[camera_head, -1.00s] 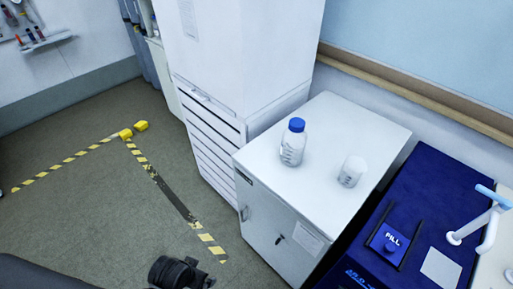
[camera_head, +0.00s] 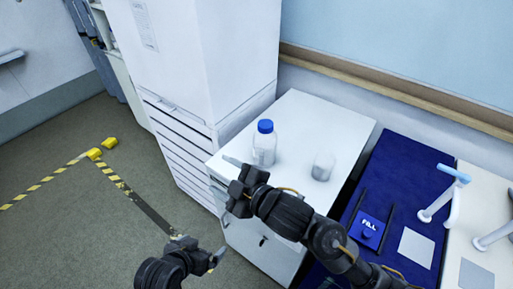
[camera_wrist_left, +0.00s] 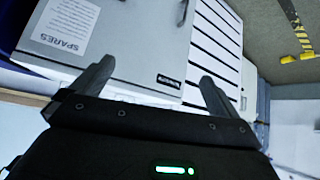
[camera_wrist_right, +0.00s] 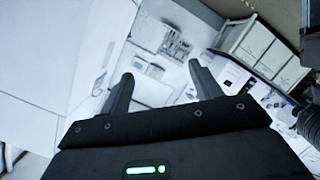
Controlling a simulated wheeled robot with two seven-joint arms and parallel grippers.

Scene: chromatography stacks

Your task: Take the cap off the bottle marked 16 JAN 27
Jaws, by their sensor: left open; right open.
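A clear bottle (camera_head: 264,153) with a blue cap (camera_head: 265,126) stands upright on the white cabinet top; its marking is too small to read. The cap sits on the bottle's neck. My right gripper (camera_head: 228,190) is open and empty, at the front left edge of the cabinet, in front of and left of the bottle, apart from it. My left gripper (camera_head: 198,248) is open and empty, lower down, in front of the cabinet. In the left wrist view, its fingers (camera_wrist_left: 155,85) face the cabinet front. The right wrist view does not show the bottle.
A clear beaker-like vessel (camera_head: 323,167) stands right of the bottle on the cabinet top (camera_head: 318,115). A tall white unit with drawers (camera_head: 180,140) is at left. A blue bench (camera_head: 398,160) with a FILL box (camera_head: 369,226) is at right. My right arm crosses the cabinet front.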

